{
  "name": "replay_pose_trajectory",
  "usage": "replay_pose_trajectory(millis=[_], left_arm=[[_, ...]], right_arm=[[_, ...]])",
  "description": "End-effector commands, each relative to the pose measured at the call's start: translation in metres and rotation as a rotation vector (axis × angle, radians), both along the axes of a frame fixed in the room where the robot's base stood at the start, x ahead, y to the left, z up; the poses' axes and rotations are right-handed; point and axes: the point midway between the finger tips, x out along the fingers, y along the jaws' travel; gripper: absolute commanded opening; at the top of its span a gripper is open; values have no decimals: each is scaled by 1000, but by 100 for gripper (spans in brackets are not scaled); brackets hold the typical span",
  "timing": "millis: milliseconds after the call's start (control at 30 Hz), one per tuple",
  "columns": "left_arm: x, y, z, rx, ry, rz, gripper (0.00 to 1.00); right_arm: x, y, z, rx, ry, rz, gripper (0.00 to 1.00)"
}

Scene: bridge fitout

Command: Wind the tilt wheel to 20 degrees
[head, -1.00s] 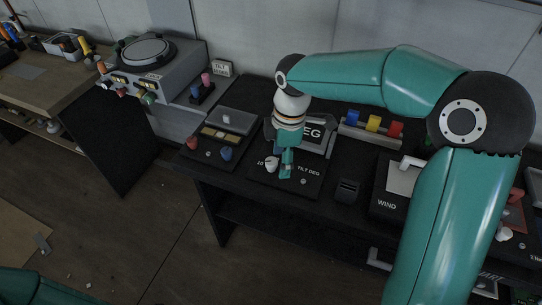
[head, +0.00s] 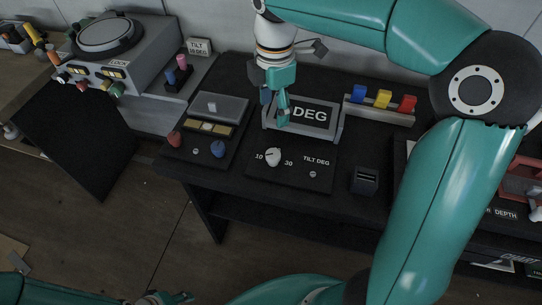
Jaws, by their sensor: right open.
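A white knob (head: 273,157) sits on a dark panel marked TILT DEG (head: 316,160), with 10 at its left and 30 at its right. Its exact pointer angle is too small to read. Behind it stands a framed display (head: 318,114) reading DEG; its left part is hidden by my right gripper. My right gripper (head: 275,108) is open and points down in front of the display's left side, above and behind the knob, apart from it. My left gripper (head: 168,298) shows only partly at the bottom edge, and its jaws are unclear.
A panel with red and blue knobs (head: 218,148) lies left of the tilt panel. Blue, yellow and red levers (head: 382,98) stand behind right. A small dark block (head: 364,181) sits right. A TILT card (head: 199,47) stands at the back left beside a grey console (head: 150,65).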

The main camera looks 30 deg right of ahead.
Motion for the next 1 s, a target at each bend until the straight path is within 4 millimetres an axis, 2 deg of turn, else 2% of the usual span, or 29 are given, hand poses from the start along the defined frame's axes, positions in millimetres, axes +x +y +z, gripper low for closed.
replay_pose_trajectory(millis=[33,67,267,367,800,1000], left_arm=[[0,0,-10,0,0,0,40],[0,0,-11,0,0,0,40],[0,0,-13,0,-1,0,40],[0,0,-14,0,-1,0,40],[0,0,-20,0,-1,0,40],[0,0,-21,0,-1,0,40]], right_arm=[[0,-1,-10,0,0,-2,66],[-1,-1,-12,0,0,-3,66],[-2,-3,-24,-1,2,-9,66],[-3,-4,-38,0,5,-11,66],[-4,-4,-131,0,6,-11,66],[-3,-4,-163,-1,4,-11,66]])
